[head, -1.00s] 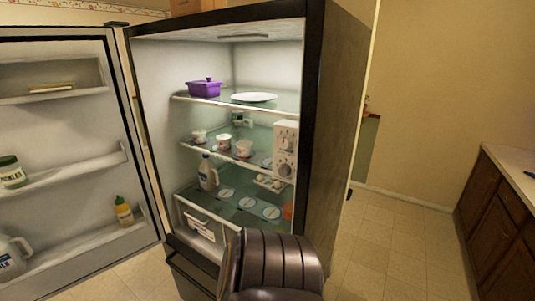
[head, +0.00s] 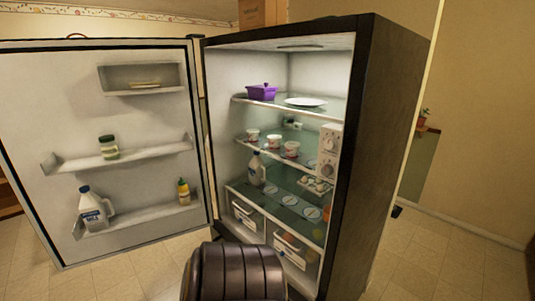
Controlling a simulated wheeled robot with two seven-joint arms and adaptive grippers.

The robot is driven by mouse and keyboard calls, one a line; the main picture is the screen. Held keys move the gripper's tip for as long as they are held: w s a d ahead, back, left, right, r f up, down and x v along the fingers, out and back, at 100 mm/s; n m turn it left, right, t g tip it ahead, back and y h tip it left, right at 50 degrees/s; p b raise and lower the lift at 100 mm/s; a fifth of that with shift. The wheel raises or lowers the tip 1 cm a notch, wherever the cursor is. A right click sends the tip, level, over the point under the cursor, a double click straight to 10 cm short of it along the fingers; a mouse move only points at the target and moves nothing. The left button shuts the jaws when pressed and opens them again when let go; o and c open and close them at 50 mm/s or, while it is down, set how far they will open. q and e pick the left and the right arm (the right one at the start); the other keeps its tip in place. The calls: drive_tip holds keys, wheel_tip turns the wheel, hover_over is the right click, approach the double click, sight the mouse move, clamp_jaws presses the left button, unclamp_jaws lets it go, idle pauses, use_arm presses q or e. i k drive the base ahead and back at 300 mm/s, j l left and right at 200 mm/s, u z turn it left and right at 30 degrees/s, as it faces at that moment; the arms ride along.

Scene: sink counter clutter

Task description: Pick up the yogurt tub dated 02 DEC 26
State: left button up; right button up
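An open fridge holds several small white tubs on its middle shelf: a left tub (head: 253,134), a middle tub (head: 273,141) and a right tub (head: 291,148). Each has reddish marking, but any printed date is too small to read, so I cannot tell which is dated 02 DEC 26. Another small container (head: 292,124) sits farther back. Neither of my grippers is in view. A dark ribbed part of my own body shows at the bottom centre.
The fridge door (head: 62,130) stands wide open on the left, with jugs and jars on its racks. A white dial unit (head: 328,150) is at the shelf's right end. Floor (head: 400,260) is clear at right.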

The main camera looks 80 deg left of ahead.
sight(292, 148)
drive_tip(key=l+u, duration=0.25)
drive_tip(key=u, duration=0.15)
drive_tip(key=k+l+u, duration=0.1)
drive_tip(key=u, duration=0.3)
drive_tip(key=l, duration=0.1)
